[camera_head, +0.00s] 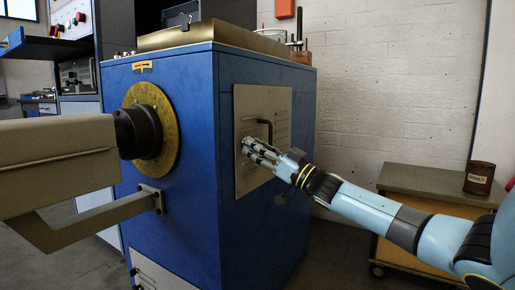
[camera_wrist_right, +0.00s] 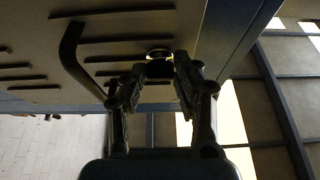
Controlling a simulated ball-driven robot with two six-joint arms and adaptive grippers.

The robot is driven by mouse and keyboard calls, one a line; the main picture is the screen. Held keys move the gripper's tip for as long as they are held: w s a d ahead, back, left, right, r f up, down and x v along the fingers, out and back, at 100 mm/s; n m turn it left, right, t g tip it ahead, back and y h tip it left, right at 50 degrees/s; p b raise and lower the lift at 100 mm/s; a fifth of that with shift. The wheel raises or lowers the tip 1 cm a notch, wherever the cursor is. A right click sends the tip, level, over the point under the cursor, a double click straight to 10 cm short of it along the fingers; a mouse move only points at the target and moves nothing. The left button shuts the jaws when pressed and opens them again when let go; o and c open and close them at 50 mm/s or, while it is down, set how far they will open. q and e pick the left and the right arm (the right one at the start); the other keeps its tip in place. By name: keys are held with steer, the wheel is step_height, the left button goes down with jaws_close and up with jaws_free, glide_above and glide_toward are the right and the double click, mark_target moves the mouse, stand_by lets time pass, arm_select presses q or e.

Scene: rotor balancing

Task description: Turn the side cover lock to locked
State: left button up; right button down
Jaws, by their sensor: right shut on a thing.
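The side cover (camera_head: 277,103) is a beige slotted panel on the right face of the blue machine. A dark bent handle (camera_head: 266,126) stands out from it; it also shows in the right wrist view (camera_wrist_right: 74,55). My right gripper (camera_head: 249,146) is at the cover's lower left part, below and left of the handle. In the right wrist view its fingers (camera_wrist_right: 160,72) are closed around the side cover lock (camera_wrist_right: 159,54), a small dark knob with a yellowish ring. The fingers hide most of the lock, and its turned position cannot be told. My left gripper is not in view.
The blue machine (camera_head: 190,180) carries a yellow dial disc (camera_head: 168,105) on its front. A beige beam (camera_head: 50,160) comes in at the left.

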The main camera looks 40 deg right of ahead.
arm_select(q)
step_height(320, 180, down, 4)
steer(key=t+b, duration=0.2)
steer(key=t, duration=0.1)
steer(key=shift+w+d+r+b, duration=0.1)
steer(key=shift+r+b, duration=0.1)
steer(key=shift+b, duration=0.1)
arm_select(e)
steer(key=n+g+y, duration=0.1)
steer(key=n+g, duration=0.1)
steer(key=n, duration=0.5)
steer(key=n+g+y, duration=0.2)
steer(key=n+g, duration=0.1)
steer(key=n, duration=0.4)
steer(key=n+g+y, duration=0.1)
steer(key=n+g, duration=0.2)
steer(key=n, duration=0.5)
steer(key=shift+w+d+r, duration=0.1)
steer(key=shift+d+r, duration=0.25)
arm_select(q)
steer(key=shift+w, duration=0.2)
arm_select(e)
steer(key=shift+n, duration=0.3)
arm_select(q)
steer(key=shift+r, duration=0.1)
arm_select(e)
steer(key=c, duration=1)
jaws_free()
